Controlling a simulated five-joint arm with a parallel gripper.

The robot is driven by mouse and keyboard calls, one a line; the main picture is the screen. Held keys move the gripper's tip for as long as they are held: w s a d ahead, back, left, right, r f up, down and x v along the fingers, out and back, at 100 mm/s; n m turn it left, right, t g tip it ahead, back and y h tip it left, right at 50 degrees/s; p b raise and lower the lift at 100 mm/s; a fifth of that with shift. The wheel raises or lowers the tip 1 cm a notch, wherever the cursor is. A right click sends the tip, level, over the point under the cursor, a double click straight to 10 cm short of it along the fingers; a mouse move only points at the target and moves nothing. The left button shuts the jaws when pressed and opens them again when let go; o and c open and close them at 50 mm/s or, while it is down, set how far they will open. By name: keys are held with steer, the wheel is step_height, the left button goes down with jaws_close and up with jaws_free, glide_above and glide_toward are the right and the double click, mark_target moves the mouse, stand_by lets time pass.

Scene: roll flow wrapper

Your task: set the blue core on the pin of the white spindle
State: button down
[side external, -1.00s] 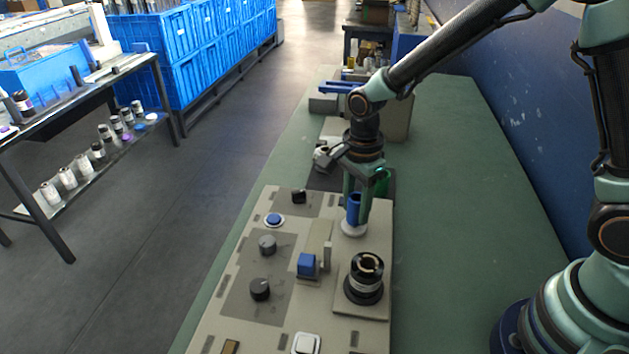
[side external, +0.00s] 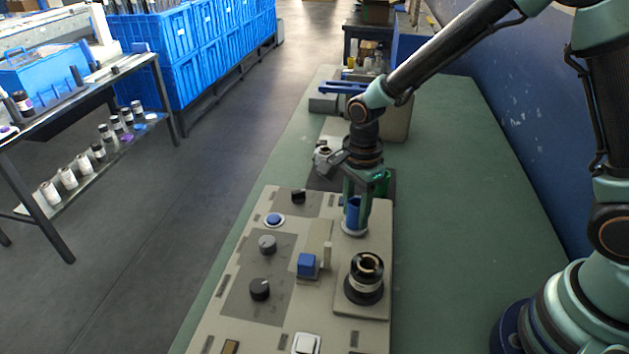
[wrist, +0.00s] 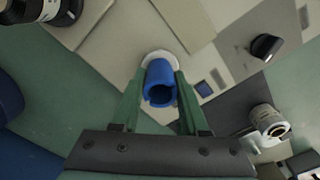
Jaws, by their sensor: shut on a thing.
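The blue core (side external: 353,212) is an upright hollow tube between the fingers of my gripper (side external: 356,216). It stands right over the white spindle (side external: 355,230), whose round white base shows around its foot in the side view. In the wrist view the blue core (wrist: 160,85) sits between the two green fingers of my gripper (wrist: 160,100), which are shut on it. The white spindle (wrist: 150,56) shows as a pale rim just beyond the core. The pin is hidden, so I cannot tell whether the core is around it or fully seated.
A black and silver cylinder (side external: 367,277) stands on the beige panel in front of the spindle. A blue block (side external: 308,264), dark knobs (side external: 260,289) and a blue button (side external: 274,220) are to the left. The green table (side external: 450,200) is clear on the right.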

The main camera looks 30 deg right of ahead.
jaws_free()
stand_by(0.3)
steer(key=shift+r, duration=4.05)
